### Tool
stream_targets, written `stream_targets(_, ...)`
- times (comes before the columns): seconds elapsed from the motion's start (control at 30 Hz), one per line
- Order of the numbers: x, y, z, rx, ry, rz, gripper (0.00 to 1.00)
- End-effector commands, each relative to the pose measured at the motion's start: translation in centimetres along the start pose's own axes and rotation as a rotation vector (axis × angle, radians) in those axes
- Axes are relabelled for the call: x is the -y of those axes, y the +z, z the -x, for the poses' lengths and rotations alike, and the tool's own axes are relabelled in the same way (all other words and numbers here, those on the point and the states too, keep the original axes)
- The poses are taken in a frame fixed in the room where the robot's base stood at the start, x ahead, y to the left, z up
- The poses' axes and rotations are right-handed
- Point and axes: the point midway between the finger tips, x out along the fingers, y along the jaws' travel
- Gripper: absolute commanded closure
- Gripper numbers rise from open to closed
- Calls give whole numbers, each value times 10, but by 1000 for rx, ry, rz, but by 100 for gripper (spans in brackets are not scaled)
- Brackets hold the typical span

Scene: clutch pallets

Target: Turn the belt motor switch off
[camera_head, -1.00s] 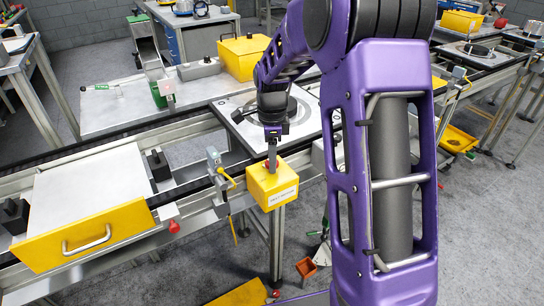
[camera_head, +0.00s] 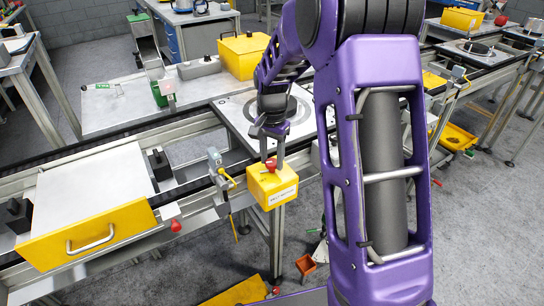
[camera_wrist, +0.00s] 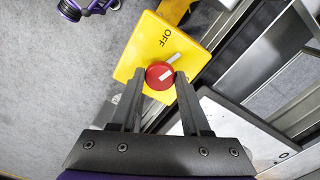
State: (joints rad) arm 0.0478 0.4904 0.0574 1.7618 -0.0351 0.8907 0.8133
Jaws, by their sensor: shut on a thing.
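The belt motor switch is a yellow box (camera_head: 272,187) with a label on its front, at the side of the conveyor in the head view. A red round knob (camera_wrist: 159,76) sits on its top face. My gripper (camera_head: 270,160) points down over the box. Its two fingers are shut on the red knob, one on each side. Any other lettering on the face is hidden.
A drawer with a yellow front (camera_head: 90,236) lies left of the switch. A lever with a yellow handle (camera_head: 227,178) stands close by on the rail. A plate with a round dark ring (camera_head: 245,110) is behind my gripper. Open grey floor (camera_head: 480,240) is at right.

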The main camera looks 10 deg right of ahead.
Motion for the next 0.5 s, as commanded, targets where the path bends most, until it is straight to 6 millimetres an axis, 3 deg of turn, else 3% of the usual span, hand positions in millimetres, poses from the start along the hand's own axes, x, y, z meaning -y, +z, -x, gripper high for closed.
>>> stream_targets(0.5, 1, 0, 1, -1, -3, 294, 100)
